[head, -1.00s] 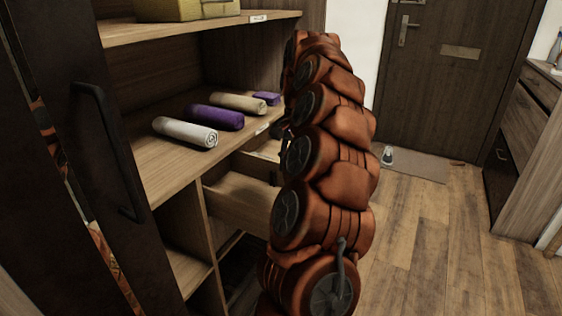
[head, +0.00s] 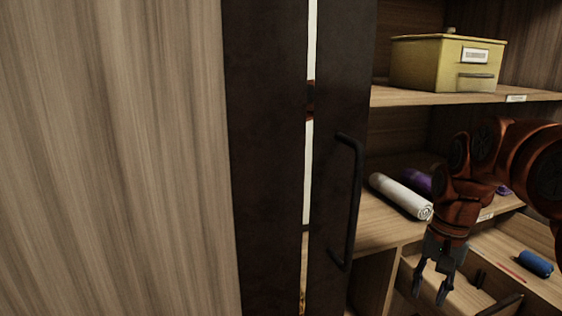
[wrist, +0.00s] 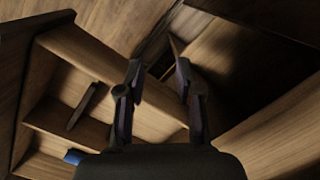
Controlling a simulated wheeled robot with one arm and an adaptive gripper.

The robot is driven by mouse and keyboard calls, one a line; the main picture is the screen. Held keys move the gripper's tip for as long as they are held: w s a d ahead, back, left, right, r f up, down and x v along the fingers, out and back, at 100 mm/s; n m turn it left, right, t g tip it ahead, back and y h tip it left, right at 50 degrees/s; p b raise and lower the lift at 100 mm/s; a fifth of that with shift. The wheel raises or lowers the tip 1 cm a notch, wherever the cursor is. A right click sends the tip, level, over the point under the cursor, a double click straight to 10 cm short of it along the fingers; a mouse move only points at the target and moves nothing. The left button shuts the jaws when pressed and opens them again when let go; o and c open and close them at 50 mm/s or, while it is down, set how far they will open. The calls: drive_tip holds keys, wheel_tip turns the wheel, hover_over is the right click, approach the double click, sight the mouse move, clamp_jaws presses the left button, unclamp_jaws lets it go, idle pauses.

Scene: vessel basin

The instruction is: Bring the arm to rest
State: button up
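My orange-brown arm (head: 510,165) reaches in from the right edge of the head view, bent, with its end pointing down. My gripper (head: 432,290) hangs over or in front of the open drawer, below the shelf with the rolls. In the wrist view its two fingers (wrist: 160,75) stand apart with nothing between them. It is open and empty. I cannot tell whether it touches the drawer.
A blue roll (head: 535,263) and a thin red item (head: 512,272) lie in the drawer. A white roll (head: 402,196) and purple roll (head: 417,182) lie on the shelf. A yellow box (head: 440,65) stands above. A dark door with a handle (head: 352,200) is left.

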drive_tip(key=s+a+f+n+g, duration=0.1)
drive_tip(key=s+a+f+n, duration=0.2)
drive_tip(key=s, duration=0.4)
drive_tip(key=s+a+f+n+h, duration=0.1)
drive_tip(key=s+a+f, duration=0.35)
drive_tip(key=s, duration=0.25)
drive_tip(key=s+a+f+n+g, duration=0.1)
drive_tip(key=s+a+f+n, duration=0.1)
drive_tip(key=s+a, duration=0.4)
wheel_tip(320, 180, up, 23)
drive_tip(key=s+d+t+p, duration=0.1)
drive_tip(key=s+p, duration=0.1)
drive_tip(key=p, duration=2)
drive_tip(key=shift+s+r+p, duration=0.15)
drive_tip(key=shift+s+p, duration=0.2)
drive_tip(key=shift+s, duration=0.05)
